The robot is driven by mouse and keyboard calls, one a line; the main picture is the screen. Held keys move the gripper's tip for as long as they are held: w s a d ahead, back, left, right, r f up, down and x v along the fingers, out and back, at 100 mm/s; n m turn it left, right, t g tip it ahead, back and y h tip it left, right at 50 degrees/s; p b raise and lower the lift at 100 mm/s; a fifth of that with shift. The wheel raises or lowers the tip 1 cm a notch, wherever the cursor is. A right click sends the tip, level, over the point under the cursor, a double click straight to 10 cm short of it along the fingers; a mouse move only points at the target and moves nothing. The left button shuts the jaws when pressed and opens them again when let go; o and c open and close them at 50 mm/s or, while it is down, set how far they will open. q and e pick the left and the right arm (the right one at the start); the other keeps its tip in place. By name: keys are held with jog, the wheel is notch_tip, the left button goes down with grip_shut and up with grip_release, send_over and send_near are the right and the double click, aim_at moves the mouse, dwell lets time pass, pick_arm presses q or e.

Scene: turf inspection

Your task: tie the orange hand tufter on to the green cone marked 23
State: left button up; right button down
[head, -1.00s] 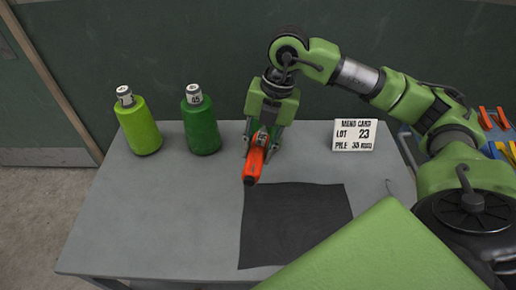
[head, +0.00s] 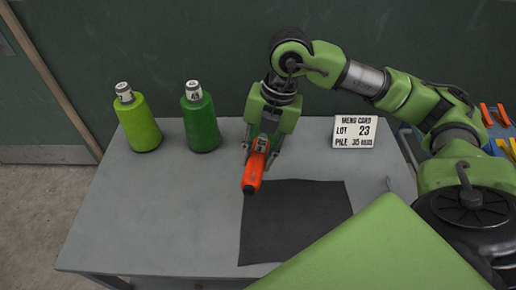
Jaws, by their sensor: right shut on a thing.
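The orange hand tufter (head: 254,174) is in my right gripper (head: 263,146), which is shut on it above the table, near the top left corner of the dark cloth. A light green cone (head: 139,124) and a dark green cone (head: 200,122) stand upright at the back left of the table. The dark green cone's top label seems to read 45. The light green cone's top label is turned partly away and I cannot read it surely. Both cones are apart from the gripper. My left gripper is not in view.
A white card (head: 354,132) reading "LOT 23" and "PILE 35" stands at the back right of the grey table (head: 150,220). A dark cloth (head: 292,225) lies in the middle. A blue rack with orange-handled tools (head: 500,118) is at the right edge. The table's left front is clear.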

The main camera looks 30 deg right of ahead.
aim_at(259, 172)
jog(key=shift+s+a, duration=0.4)
jog(key=shift+s, duration=0.3)
jog(key=shift+s+a, duration=0.45)
jog(key=shift+s, duration=0.2)
jog(key=shift+s+a, duration=0.4)
jog(key=shift+s, duration=0.3)
